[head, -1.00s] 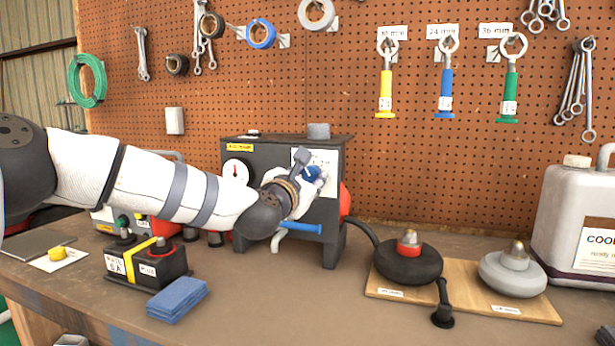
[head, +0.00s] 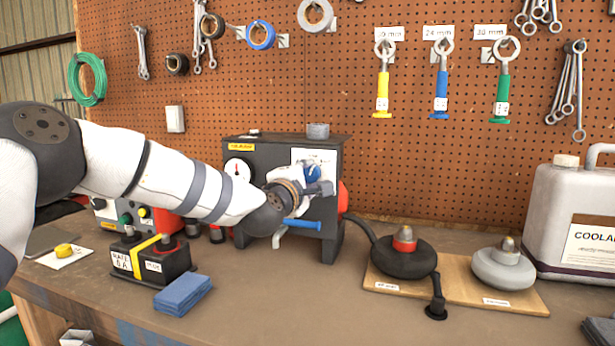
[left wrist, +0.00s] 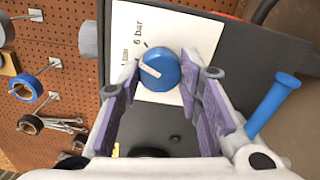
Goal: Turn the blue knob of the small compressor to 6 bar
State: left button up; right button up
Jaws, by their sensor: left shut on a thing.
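The small dark compressor (head: 262,165) stands on the bench against the pegboard, with a round white gauge (head: 238,170) on its front; its reading is too small to tell. The blue knob (left wrist: 160,66) sits on a white label plate (left wrist: 200,35) marked "6 bar" and another bar value partly hidden. The knob's white pointer line slants toward the left, below the 6 bar mark in the left wrist view. My left gripper (head: 318,180) is shut on the knob, its purple-padded fingers (left wrist: 160,79) on either side. My right gripper is not in view.
A blue-handled lever (head: 302,225) sticks out below the knob. A dark hose runs right to a round black fitting (head: 403,262) on a wooden board. A battery-like box (head: 150,262), blue cloths (head: 183,294) and a coolant jug (head: 575,215) stand on the bench. The front middle is clear.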

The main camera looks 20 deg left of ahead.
pick_arm(q)
jog(key=shift+m, duration=2.2)
jog(key=shift+a, duration=0.1)
jog(key=o, duration=1.2)
jog(key=shift+c, duration=0.2)
jog(key=shift+s, duration=0.1)
jog(key=s, duration=1.1)
jog(key=shift+s+a, duration=0.2)
jog(key=shift+s, duration=0.2)
